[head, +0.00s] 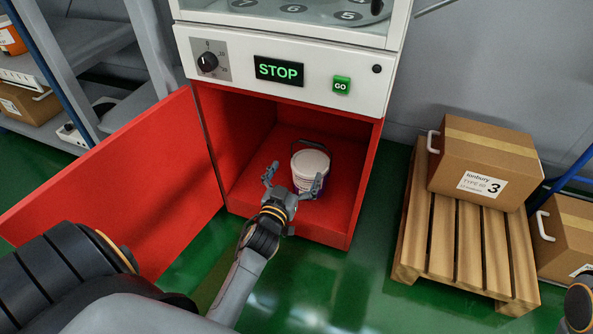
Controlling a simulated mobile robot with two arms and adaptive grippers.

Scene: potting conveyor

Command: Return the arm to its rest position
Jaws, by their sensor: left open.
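My left arm reaches in from the lower left of the head view. My left gripper (294,177) is open at the front of the red cabinet compartment (245,115), with its fingers spread and pointing inward. A white bucket with a lid (310,160) stands upright on the compartment floor, just beyond the gripper. The right finger overlaps the bucket's lower part in the picture; I cannot tell whether they touch. The gripper holds nothing. My right gripper is not in view; a dark part of my own body shows at the lower right corner.
The red door (130,175) stands wide open to the left. Above are a dial (207,62), a STOP display (279,71) and a green GO button (341,85). A wooden pallet (440,235) bears a carton (485,165) on the right. Green floor lies clear between cabinet and pallet.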

